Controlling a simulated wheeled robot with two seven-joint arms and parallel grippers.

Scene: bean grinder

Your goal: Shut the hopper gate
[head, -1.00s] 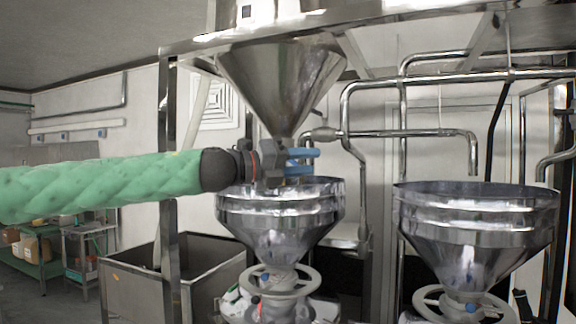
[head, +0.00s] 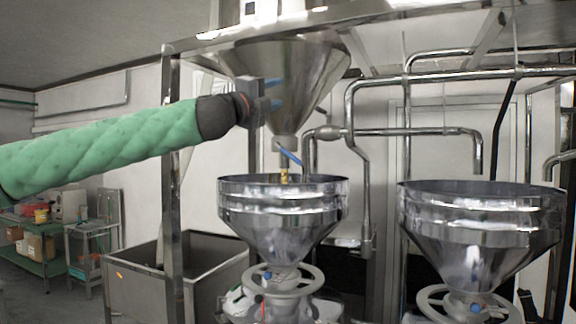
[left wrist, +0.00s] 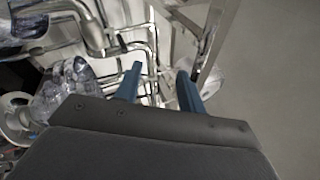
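The steel hopper cone (head: 312,75) hangs from the frame at the top centre of the head view. Below it is a narrow outlet (head: 285,142) with a thin blue gate handle (head: 289,154) slanting down to the right. A small yellow patch shows under the outlet; I cannot tell what it is. My left gripper (head: 280,93) is in front of the cone's left side, above and apart from the handle. Its two blue fingers are spread with nothing seen between them. In the left wrist view, the gripper (left wrist: 160,82) also shows parted fingers. My right gripper is not in view.
A round steel funnel (head: 282,205) stands under the outlet, with a handwheel (head: 285,283) below it. A second funnel (head: 480,225) is at the right. Pipes (head: 425,131) run behind. A steel bin (head: 150,285) stands at lower left.

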